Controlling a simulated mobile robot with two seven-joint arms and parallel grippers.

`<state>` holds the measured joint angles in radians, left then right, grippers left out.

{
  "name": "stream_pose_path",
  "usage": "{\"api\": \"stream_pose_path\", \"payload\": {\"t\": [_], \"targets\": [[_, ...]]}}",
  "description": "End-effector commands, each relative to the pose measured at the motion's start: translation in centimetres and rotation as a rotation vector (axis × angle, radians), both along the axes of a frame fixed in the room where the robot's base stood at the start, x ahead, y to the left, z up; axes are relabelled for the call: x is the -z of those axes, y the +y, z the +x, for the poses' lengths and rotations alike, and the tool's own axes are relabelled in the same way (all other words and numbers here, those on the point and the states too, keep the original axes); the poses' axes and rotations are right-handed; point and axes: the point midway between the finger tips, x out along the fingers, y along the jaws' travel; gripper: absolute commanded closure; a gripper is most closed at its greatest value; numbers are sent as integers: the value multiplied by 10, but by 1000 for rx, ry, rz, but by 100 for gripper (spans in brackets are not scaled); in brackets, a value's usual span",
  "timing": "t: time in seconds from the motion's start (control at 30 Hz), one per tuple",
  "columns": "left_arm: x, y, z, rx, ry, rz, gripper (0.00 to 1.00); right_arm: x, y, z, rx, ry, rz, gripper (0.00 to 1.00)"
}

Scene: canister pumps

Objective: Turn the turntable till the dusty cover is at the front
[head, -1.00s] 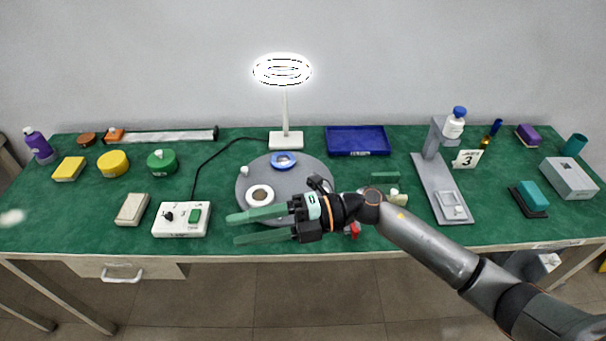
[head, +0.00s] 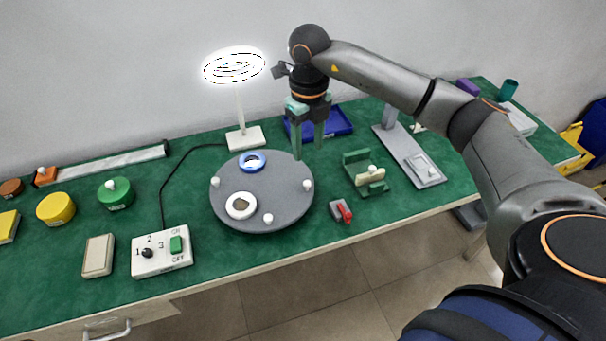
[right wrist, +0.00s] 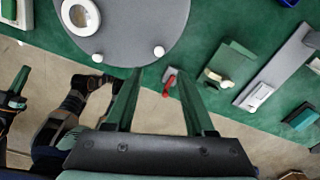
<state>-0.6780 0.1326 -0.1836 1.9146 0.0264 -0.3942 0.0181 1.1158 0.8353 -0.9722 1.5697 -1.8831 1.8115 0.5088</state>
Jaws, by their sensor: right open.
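The grey turntable (head: 280,192) is a round disc with several white pegs at its rim. A white ring-shaped piece with a brownish-grey middle (head: 241,205), perhaps the dusty cover, lies at its front left. A blue ring with a pale middle (head: 252,161) lies at its back. My right gripper (head: 308,150) is open and empty, pointing down by the back right rim. Whether it touches the rim is unclear. In the right wrist view its two green fingers (right wrist: 160,75) are spread apart. What seems my left gripper (right wrist: 18,85) shows partly at the left edge there.
A lamp (head: 246,137) with a lit ring stands behind the turntable. A switch box (head: 162,253) is at front left. A small red-and-grey item (head: 341,211) and a green stand (head: 366,174) lie to the right. A blue tray (head: 337,122) is behind my gripper.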

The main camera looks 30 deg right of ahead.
Motion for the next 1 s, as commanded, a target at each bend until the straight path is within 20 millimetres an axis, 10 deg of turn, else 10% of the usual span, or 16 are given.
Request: {"api": "stream_pose_path", "payload": {"t": [0.5,1.0], "targets": [[-9,-1,0,0,1,-1,100,94,1,-1,-3,3,4,46],[-10,-1,-1,0,1,-1,100,105,1,0,-3,0,4,52]]}}
